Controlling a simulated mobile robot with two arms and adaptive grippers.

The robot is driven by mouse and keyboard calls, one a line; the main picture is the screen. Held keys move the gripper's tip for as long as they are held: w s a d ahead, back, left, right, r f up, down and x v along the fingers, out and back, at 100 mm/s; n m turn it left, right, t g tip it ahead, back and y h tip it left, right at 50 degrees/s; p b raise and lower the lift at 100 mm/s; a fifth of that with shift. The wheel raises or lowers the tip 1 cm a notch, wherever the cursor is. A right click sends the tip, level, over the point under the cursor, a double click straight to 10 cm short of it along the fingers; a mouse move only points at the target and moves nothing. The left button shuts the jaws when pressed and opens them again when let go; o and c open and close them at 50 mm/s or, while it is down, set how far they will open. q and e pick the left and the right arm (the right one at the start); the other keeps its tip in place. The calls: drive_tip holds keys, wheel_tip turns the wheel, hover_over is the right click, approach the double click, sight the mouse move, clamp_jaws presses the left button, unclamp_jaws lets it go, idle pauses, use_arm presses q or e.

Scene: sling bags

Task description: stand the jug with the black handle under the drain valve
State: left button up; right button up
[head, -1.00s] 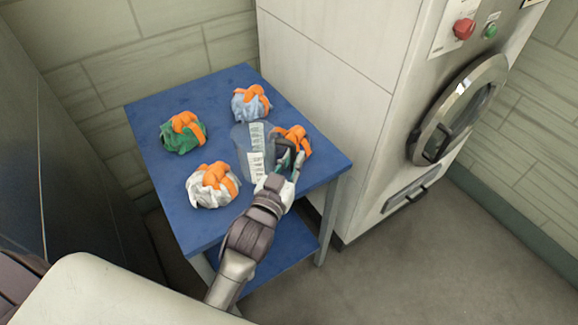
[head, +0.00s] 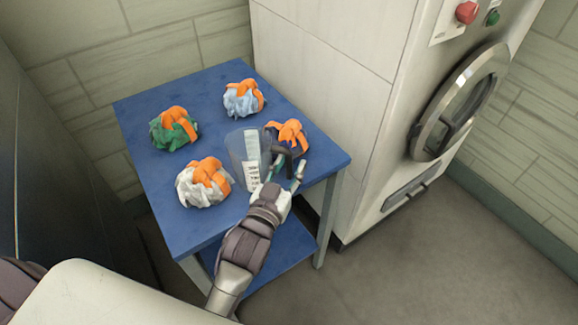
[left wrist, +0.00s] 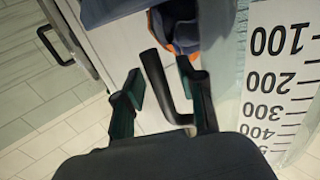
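The clear jug with the black handle (head: 245,158) stands upright on the blue table. Its white scale with black numbers (left wrist: 280,85) fills the right of the left wrist view. Its black handle (left wrist: 158,85) also shows there, on the side facing my left gripper. My left gripper (head: 289,178) is at the handle, low at the table's right front. In the left wrist view its fingers (left wrist: 165,95) are apart, with the handle between them and a gap on the left finger's side. I cannot make out a drain valve. My right gripper is not in view.
The blue table (head: 222,225) also carries a green bag (head: 172,133), a light blue bag (head: 240,103), a white bag (head: 200,188) and a dark bag (head: 288,132) close behind the handle, all with orange straps. A machine (head: 335,100) with a round door (head: 460,100) stands right.

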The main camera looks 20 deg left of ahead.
use_arm(q)
drive_tip(key=shift+r, duration=0.2)
drive_tip(key=s+p, duration=0.2)
drive_tip(key=s, duration=1)
drive_tip(key=shift+a, duration=0.4)
drive_tip(key=shift+f, duration=0.1)
